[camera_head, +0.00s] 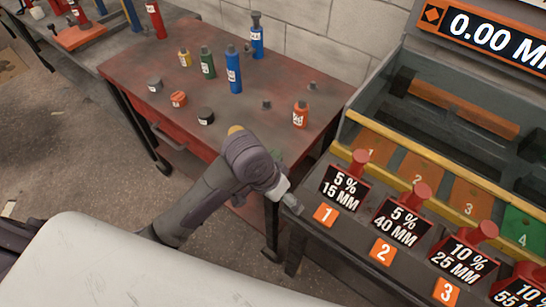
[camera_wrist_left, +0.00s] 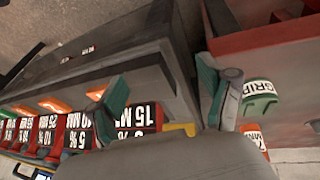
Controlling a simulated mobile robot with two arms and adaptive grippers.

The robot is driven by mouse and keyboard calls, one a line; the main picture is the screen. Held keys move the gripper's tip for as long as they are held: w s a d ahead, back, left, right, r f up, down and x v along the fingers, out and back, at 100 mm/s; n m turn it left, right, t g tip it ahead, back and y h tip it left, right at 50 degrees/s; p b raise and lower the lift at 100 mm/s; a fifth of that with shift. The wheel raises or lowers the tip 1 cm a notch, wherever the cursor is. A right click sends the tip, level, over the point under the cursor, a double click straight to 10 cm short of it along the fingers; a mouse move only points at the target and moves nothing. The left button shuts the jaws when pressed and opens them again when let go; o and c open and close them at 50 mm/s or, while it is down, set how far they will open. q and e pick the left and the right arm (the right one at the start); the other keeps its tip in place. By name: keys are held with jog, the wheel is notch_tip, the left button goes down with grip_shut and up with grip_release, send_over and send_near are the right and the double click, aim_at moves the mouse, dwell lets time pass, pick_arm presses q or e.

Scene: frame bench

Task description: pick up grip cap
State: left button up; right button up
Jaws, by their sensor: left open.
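The grip cap (camera_wrist_left: 259,93), green with a white band lettered GRIP, shows at the right of the left wrist view. It is outside my left gripper's fingers, to the right of the right-hand finger. In the head view a small green patch (camera_head: 277,155) shows beside my wrist; I cannot tell if it is the cap. My left gripper (camera_wrist_left: 162,88) is open with nothing between its teal fingers. In the head view my left gripper (camera_head: 289,198) hangs near the gap between red bench and numbered station. My right gripper is not in view.
The red bench (camera_head: 140,70) holds several bottles and caps, including an orange bottle (camera_head: 300,115), a blue bottle (camera_head: 233,69) and a black cap (camera_head: 206,116). The numbered station (camera_head: 330,240) with red-knobbed weight signs stands at the right. A block wall is behind.

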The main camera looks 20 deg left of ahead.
pick_arm(q)
jog(key=w+a+r+g+y, duration=0.1)
jog(key=w+a+r+y, duration=0.1)
jog(key=w+r, duration=0.5)
notch_tip(320, 180, up, 6)
jog(key=f+n+g+y, duration=0.1)
send_over(273, 155)
notch_tip(273, 155, down, 13)
jog(key=c, duration=1.3)
jog(key=shift+r, duration=0.2)
